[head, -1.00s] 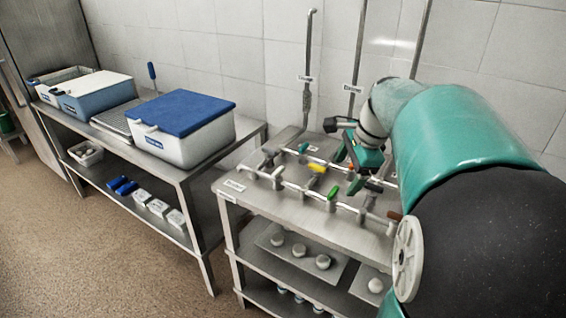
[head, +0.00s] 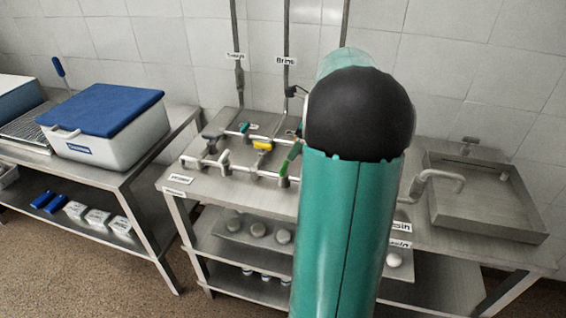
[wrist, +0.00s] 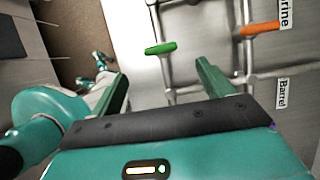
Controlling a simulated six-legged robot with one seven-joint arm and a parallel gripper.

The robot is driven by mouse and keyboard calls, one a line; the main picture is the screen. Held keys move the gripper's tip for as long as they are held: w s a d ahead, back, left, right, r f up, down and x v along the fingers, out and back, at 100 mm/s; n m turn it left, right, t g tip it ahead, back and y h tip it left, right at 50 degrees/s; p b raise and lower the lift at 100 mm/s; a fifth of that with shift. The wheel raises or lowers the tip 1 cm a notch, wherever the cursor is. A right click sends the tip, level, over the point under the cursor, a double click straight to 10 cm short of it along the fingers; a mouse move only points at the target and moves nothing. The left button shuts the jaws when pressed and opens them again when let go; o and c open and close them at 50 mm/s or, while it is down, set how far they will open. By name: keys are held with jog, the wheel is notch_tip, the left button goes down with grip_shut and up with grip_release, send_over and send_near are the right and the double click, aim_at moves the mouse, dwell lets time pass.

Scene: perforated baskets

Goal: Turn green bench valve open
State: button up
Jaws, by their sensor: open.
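In the wrist view a green valve handle (wrist: 161,47) lies left to right in the picture, over metal pipework on the bench. My gripper (wrist: 162,70) is open, with one finger to each side and the green handle beyond the gap between the tips. Nothing is between the fingers. In the head view a green handle (head: 290,158) shows on the pipes of the steel bench (head: 200,178), partly beside my arm. My gripper is hidden behind my arm there.
An orange handle (wrist: 259,28) lies right of the green one. A yellow handle (head: 262,145) and a teal handle (head: 244,128) stand on nearby pipes. A sink basin (head: 490,205) is at right, and a blue-lidded box (head: 110,135) on the left table.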

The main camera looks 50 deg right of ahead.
aim_at(284, 166)
jog(key=x, duration=0.9)
jog(key=shift+f, duration=0.15)
jog(key=c, duration=1)
